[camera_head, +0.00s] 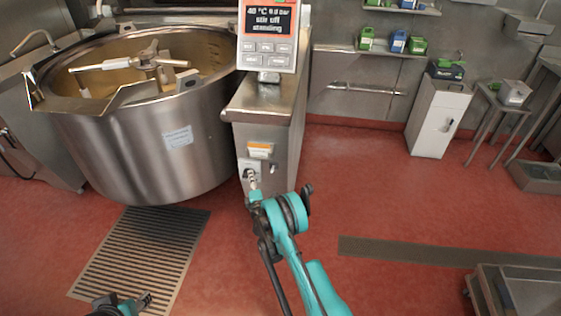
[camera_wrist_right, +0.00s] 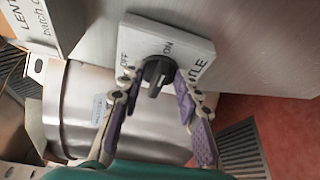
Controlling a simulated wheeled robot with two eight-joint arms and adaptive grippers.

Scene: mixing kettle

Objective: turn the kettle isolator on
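The kettle isolator is a black rotary knob (camera_wrist_right: 157,72) on a pale square plate (camera_wrist_right: 190,42) with OFF and ON lettering. In the head view the isolator (camera_head: 249,170) is low on the front of the steel control column. My right gripper (camera_head: 253,187) is at the isolator. In the right wrist view its purple-padded fingers (camera_wrist_right: 156,82) are spread, one on each side of the knob; I cannot tell whether they touch it. The knob's grip stands out toward the camera, and its exact setting is hard to read. My left gripper (camera_head: 146,300) is low at the left, away from the isolator.
The large steel kettle (camera_head: 150,150) stands left of the column (camera_head: 285,120). The display panel (camera_head: 267,35) above reads "stir off". An orange-topped label (camera_head: 260,150) is just above the isolator. A floor grate (camera_head: 140,250) lies in front.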

